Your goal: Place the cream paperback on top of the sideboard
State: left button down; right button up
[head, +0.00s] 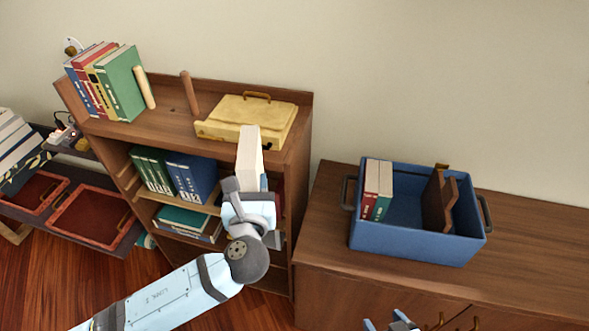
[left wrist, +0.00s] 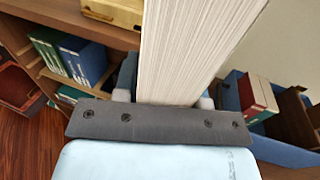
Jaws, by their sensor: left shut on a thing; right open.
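The cream paperback (head: 249,150) is held upright in my left gripper (head: 251,192), in front of the right part of the bookshelf. In the left wrist view the pale page block of the paperback (left wrist: 193,48) rises from between the fingers. The sideboard (head: 322,232) is the long brown wooden cabinet at the right; the paperback is left of it and not touching its top. My right gripper (head: 400,322) is open at the bottom edge, in front of the sideboard, and only partly in view.
A blue bin (head: 415,243) with a few books and a brown divider stands on the sideboard. The sideboard top is bare left and right of it. The bookshelf (head: 165,125) holds upright books and a yellow case (head: 250,115). A low rack with red trays (head: 90,215) stands at left.

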pick_arm(q)
jog(key=s+a+f, duration=0.1)
jog(key=a, duration=0.5)
jog(key=s+a+f+h, duration=0.1)
jog(key=s+a, duration=0.1)
jog(key=a, duration=0.5)
jog(key=shift+s+a+f+m+h, duration=0.25)
jog(key=shift+a+f+m+h, duration=0.05)
jog(key=shift+m, duration=0.1)
